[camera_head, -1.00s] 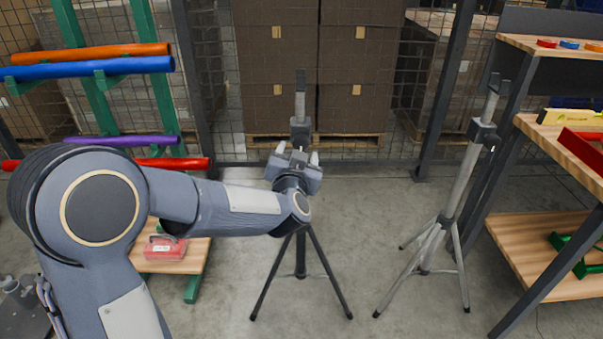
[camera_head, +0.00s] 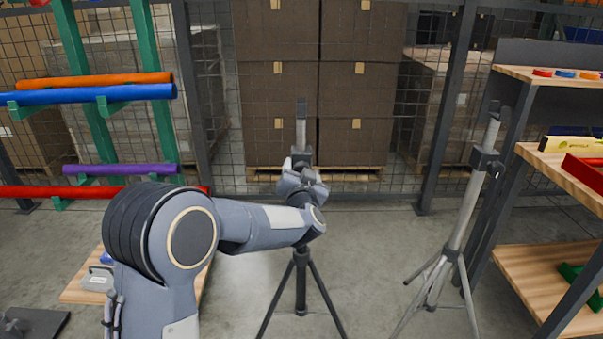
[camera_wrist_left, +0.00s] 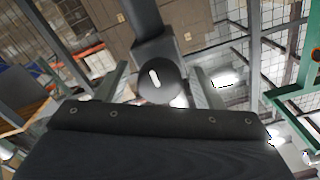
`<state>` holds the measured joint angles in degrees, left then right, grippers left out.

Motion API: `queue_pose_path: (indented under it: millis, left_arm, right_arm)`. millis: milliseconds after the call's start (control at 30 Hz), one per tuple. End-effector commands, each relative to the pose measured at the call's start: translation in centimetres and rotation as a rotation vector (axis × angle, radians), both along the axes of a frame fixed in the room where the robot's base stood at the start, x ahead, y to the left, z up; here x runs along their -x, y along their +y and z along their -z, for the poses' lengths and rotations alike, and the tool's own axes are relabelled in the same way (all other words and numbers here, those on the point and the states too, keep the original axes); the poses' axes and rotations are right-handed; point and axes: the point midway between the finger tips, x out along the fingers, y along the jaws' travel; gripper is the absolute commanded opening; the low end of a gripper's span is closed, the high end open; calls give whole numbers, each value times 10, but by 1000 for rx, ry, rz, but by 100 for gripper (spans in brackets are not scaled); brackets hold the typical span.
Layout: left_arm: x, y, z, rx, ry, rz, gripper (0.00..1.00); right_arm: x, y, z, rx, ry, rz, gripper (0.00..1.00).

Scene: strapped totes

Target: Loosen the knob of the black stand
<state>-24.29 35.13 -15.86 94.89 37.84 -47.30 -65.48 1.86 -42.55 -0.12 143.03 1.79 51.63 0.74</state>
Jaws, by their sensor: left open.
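The black stand (camera_head: 301,262) is a dark tripod in the middle of the head view, its post (camera_head: 301,130) rising upright behind my left gripper (camera_head: 303,168). Its knob (camera_wrist_left: 160,88) shows in the left wrist view as a dark round disc with a white mark. The left gripper is open. In the wrist view its two fingers (camera_wrist_left: 160,76) stand on either side of the knob, with a visible gap on each side. In the head view the gripper and wrist hide the knob and the collar. My right gripper is not in view.
A grey tripod stand (camera_head: 461,215) stands to the right. A wooden workbench (camera_head: 550,262) is at the far right. A green rack with coloured tubes (camera_head: 95,93) is at the left. Stacked brown boxes (camera_head: 350,80) stand behind a mesh fence. The floor between the stands is clear.

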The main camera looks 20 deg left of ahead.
Motion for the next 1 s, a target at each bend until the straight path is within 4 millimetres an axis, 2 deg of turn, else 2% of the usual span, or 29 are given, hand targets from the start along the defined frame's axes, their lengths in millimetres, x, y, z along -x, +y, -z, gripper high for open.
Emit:
queue_pose_path:
  millis: [67, 400, 433, 767, 1000]
  left_arm:
    - [0, 0, 0, 0, 0, 0, 61]
    - [0, 0, 0, 0, 0, 0, 18]
    - [0, 0, 0, 0, 0, 0, 16]
    - [0, 0, 1, 53, -15, 0, 16]
    - [0, 0, 2, 202, -57, 1, 16]
  right_arm:
    - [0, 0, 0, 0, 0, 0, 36]
    - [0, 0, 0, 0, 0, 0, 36]
    - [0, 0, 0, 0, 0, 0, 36]
    - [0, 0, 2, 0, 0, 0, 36]
    - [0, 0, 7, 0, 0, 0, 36]
